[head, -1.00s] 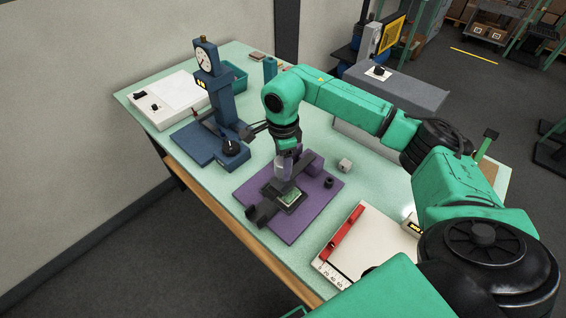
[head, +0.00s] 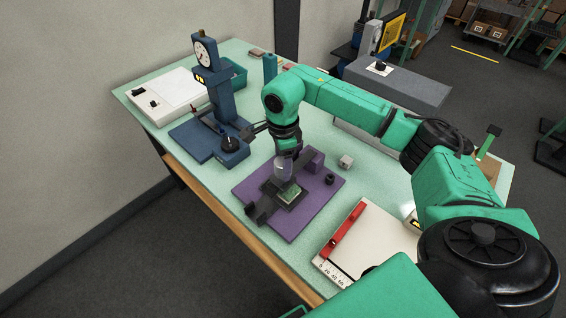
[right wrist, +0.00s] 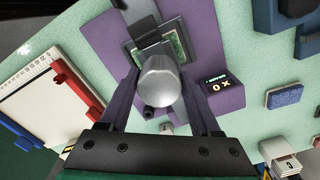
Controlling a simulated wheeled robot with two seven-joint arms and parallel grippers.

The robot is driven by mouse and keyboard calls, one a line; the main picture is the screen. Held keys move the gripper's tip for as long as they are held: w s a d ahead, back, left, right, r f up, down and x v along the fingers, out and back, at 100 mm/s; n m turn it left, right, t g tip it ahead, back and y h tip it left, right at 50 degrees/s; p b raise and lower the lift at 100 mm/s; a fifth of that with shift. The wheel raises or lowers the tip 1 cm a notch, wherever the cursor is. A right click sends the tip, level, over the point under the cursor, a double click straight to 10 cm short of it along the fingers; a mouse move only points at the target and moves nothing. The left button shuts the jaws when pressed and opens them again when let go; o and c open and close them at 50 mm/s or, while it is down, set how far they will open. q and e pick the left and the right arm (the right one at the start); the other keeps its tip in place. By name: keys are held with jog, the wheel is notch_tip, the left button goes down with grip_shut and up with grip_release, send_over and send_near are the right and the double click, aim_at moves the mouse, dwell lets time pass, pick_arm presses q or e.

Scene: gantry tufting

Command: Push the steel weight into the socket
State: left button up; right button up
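My right gripper (head: 285,160) hangs over the purple fixture plate (head: 310,215) in the head view. It is shut on the steel weight (right wrist: 160,82), a silvery cylinder with a rounded end, between its two dark fingers in the right wrist view. The weight also shows in the head view (head: 283,170) as a grey upright shape. Below it lies a green circuit board (head: 291,192) in a dark frame on the plate; part of it shows beyond the weight in the wrist view (right wrist: 178,44). The weight hides the spot directly under it. My left gripper is out of view.
A blue dial press (head: 222,100) stands left of the plate. A cream board with a red bar (head: 348,229) lies to the right. A small pale cube (head: 345,161) and a black knob (head: 329,180) are close by. A small lit display (right wrist: 220,86) is on the fixture.

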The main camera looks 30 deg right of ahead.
jog(key=o, duration=0.3)
jog(key=shift+r, duration=0.1)
notch_tip(320, 180, up, 7)
jog(key=b, duration=0.2)
jog(key=shift+b, duration=0.35)
notch_tip(320, 180, up, 8)
jog(key=shift+s+f+p, duration=0.1)
jog(key=shift+f+p, duration=0.1)
jog(key=shift+p, duration=0.3)
